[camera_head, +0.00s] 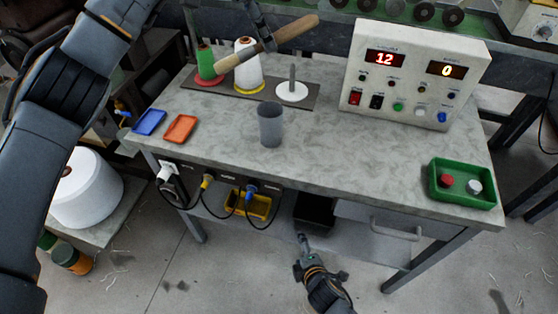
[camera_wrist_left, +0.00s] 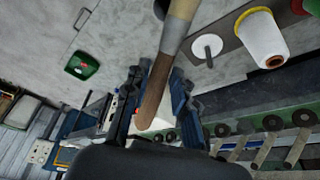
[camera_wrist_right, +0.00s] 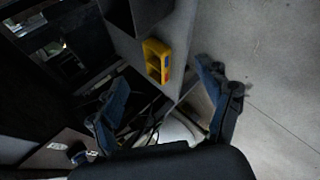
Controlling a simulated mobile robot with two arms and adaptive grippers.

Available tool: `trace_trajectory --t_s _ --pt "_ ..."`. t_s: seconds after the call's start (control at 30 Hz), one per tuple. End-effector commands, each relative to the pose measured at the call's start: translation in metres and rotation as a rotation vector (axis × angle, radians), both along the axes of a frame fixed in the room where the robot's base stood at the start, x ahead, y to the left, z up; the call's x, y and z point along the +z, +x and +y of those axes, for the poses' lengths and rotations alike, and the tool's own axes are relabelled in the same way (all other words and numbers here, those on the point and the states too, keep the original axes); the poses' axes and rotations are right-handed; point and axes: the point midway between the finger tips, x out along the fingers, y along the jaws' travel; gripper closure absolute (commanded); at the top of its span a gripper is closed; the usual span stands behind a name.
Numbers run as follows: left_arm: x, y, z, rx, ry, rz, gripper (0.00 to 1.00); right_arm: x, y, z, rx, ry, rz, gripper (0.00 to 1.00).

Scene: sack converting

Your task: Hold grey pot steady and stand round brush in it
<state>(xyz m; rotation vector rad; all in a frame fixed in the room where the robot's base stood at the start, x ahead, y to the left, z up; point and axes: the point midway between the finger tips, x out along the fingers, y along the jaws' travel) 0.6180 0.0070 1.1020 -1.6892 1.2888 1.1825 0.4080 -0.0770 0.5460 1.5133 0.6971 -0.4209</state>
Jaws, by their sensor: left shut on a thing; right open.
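The grey pot (camera_head: 270,125) stands upright on the grey worktable, near its middle and close to the front edge. No gripper touches it. The round brush (camera_head: 300,28) has a brown wooden handle and lies tilted in the air above the back of the table. My left gripper (camera_head: 264,40) is shut on the brush, up and behind the pot. The brush (camera_wrist_left: 178,25) also runs between the fingers in the left wrist view. My right gripper (camera_head: 302,243) is open and empty, low in front of the table; its spread fingers show in the right wrist view (camera_wrist_right: 163,82).
Thread cones (camera_head: 205,62) and a white spindle (camera_head: 292,92) stand on a dark board at the back. A control box (camera_head: 412,75) is at the back right. A green tray (camera_head: 462,184) sits front right. Blue (camera_head: 149,122) and orange (camera_head: 181,129) trays lie left. Table around the pot is clear.

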Motion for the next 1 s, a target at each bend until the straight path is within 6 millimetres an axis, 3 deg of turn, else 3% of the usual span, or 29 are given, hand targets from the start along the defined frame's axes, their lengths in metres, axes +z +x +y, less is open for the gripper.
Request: trace_trajectory --t_s 0.03,0.23,0.4,0.6,1.0 --pt "0.0 0.0 0.0 0.0 0.0 0.0 1.0 0.029 0.013 0.011 0.053 -0.042 -0.074 0.22" --pt "0.0 0.0 0.0 0.0 0.0 0.0 1.0 0.138 0.046 0.044 0.216 -0.239 -0.35 0.22" --pt "0.0 0.0 0.0 0.0 0.0 0.0 1.0 0.225 0.056 0.059 0.282 -0.396 -0.554 0.22" --pt "0.0 0.0 0.0 0.0 0.0 0.0 1.0 0.314 0.053 0.066 0.299 -0.557 -0.749 0.22" --pt "0.0 0.0 0.0 0.0 0.0 0.0 1.0 0.311 0.087 0.061 0.483 -1.29 -0.811 0.22"
